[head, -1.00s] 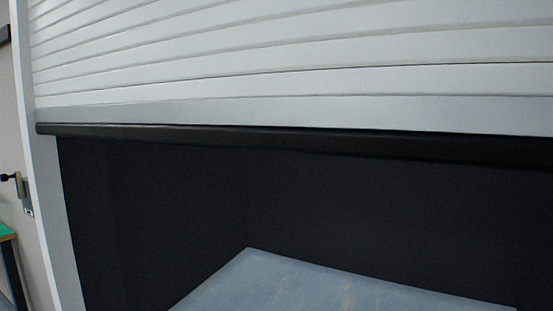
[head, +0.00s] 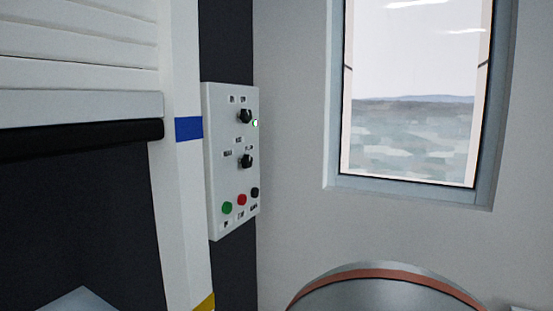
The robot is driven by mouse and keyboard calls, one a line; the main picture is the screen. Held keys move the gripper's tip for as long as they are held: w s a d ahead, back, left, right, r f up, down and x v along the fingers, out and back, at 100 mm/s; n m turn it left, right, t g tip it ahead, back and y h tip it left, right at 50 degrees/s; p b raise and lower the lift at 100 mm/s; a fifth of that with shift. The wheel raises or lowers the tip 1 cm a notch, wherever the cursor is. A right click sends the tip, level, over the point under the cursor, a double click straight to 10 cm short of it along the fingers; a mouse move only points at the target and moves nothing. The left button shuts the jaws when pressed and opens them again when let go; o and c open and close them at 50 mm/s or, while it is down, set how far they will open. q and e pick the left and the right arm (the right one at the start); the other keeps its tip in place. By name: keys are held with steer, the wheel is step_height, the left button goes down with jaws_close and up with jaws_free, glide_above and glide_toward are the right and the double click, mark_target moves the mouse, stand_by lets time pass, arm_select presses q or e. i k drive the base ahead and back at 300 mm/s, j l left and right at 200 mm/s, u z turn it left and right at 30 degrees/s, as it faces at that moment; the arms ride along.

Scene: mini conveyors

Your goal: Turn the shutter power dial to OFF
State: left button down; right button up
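A white control panel (head: 234,175) is mounted on a dark strip just right of the shutter frame. It carries two black dials, an upper dial (head: 245,116) and a lower dial (head: 246,161). The small labels are too blurred to read, so I cannot tell which dial is the power dial or how it is set. A small white light (head: 256,124) sits beside the upper dial. Green (head: 227,208), red (head: 242,200) and black (head: 255,193) buttons are along the bottom. The white slatted shutter (head: 75,60) is partly raised at the left. Neither gripper is in view.
A white post (head: 182,200) with blue and yellow bands stands between the shutter opening and the panel. A window (head: 415,100) is in the wall on the right. A round grey object with a reddish rim (head: 385,275) stands below it.

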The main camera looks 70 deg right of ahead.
mark_target(244, 115)
steer(key=z, duration=1.85)
steer(key=j, duration=0.2)
steer(key=u, duration=0.05)
